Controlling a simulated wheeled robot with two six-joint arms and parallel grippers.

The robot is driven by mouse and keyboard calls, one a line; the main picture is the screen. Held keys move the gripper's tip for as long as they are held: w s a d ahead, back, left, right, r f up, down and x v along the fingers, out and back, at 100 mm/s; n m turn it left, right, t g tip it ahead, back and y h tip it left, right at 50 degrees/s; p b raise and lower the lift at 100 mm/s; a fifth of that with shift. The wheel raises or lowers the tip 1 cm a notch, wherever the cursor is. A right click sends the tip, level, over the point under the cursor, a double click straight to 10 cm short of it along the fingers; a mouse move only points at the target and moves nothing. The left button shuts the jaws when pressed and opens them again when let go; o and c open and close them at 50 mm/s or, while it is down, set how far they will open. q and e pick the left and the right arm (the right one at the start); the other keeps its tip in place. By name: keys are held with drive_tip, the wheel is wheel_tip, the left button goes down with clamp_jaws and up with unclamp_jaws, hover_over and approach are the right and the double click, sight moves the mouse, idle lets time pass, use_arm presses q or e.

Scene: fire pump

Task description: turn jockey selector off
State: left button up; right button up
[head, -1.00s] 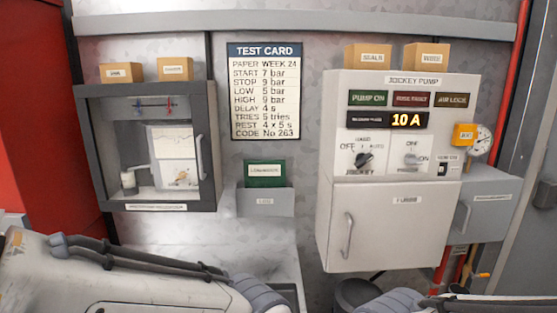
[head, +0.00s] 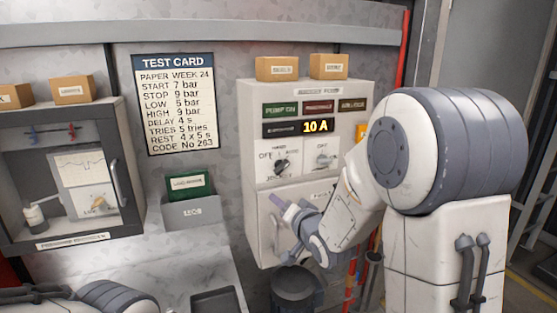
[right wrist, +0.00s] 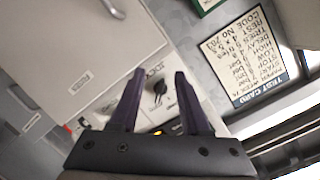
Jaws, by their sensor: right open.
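The jockey selector (head: 281,162) is a dark rotary knob on the white jockey pump panel (head: 252,130), below the lit 10 A display. OFF is marked at its upper left; its handle looks slanted, but I cannot tell its exact setting. My right gripper (head: 284,210) is open and empty, with purple fingers, below the selector and in front of the cabinet's lower door. In the right wrist view the selector (right wrist: 160,88) appears between the spread fingers of the gripper (right wrist: 160,73), apparently apart from them. My left gripper is not in view.
A second knob (head: 322,158) sits right of the selector, close to my right arm. The lower door has a handle (head: 275,235). A test card (head: 174,104) and a green-card holder (head: 190,212) are to the left. A dark bin (head: 294,290) stands below.

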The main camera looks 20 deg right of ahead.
drive_tip(key=m+t, duration=0.2)
approach(283, 169)
drive_tip(key=w+p, duration=0.1)
drive_tip(key=w, duration=0.1)
drive_tip(key=w+p, duration=0.2)
drive_tip(key=w, duration=0.1)
drive_tip(key=w+p, duration=0.2)
drive_tip(key=w, duration=0.1)
drive_tip(key=shift+w+a+f, duration=0.1)
drive_tip(key=shift+a, duration=0.2)
drive_tip(key=shift+w+f, duration=0.15)
drive_tip(key=shift+w, duration=0.55)
clamp_jaws()
